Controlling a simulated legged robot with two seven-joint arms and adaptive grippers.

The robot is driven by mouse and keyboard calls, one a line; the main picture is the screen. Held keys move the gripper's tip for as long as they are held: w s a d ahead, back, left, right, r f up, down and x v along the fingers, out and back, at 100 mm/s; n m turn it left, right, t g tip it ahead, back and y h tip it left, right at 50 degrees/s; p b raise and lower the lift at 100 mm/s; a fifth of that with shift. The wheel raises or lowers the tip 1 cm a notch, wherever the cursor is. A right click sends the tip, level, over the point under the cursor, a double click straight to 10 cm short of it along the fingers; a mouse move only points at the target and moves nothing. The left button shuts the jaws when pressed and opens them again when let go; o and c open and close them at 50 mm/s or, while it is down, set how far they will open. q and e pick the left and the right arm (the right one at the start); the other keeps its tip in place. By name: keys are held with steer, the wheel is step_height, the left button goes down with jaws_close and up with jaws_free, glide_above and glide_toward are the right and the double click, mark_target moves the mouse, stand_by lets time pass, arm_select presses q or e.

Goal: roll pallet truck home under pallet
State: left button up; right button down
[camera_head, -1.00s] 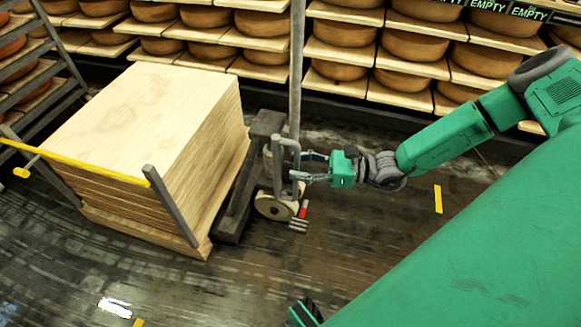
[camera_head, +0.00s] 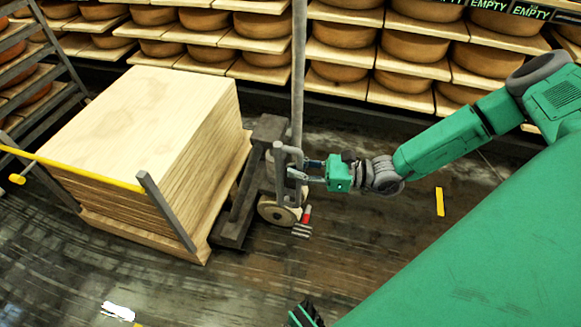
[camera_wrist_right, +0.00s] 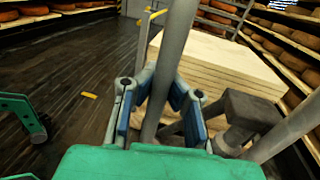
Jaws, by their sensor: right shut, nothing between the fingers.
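The grey pallet truck (camera_head: 236,205) has a dark body close against the right side of the pallet. Its tall handle post (camera_head: 297,70) stands upright, and a pale wheel (camera_head: 275,211) shows low at its right. Any forks under the pallet are hidden. The pallet (camera_head: 150,243) carries a thick stack of pale boards (camera_head: 140,110). My right gripper (camera_head: 308,170) is shut with nothing gripped, at the truck's grey upright frame. In the right wrist view its blue-padded fingers (camera_wrist_right: 163,105) lie either side of a grey post (camera_wrist_right: 168,65).
Shelves of cheese wheels (camera_head: 340,75) line the back wall. A grey rack (camera_head: 45,60) stands at the left. A yellow bar (camera_head: 80,170) runs along the stack's near left side. The dark wet floor (camera_head: 400,235) is open to the right, with a yellow mark (camera_head: 439,201).

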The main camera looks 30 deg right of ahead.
steer(key=s+d, duration=0.1)
steer(key=s, duration=0.1)
steer(key=d, duration=0.1)
steer(key=shift+s+d+f+h, duration=0.25)
steer(key=shift+s+d+h, duration=0.05)
steer(key=shift+s+d, duration=0.1)
steer(key=c, duration=2)
jaws_free()
steer(key=shift+s, duration=0.15)
steer(key=o, duration=0.5)
steer(key=shift+c, duration=0.2)
steer(key=p+v, duration=0.1)
steer(key=v, duration=1.4)
steer(key=shift+d, duration=0.4)
steer(key=shift+s+f, duration=0.15)
steer(key=v, duration=1.2)
steer(key=shift+f, duration=0.15)
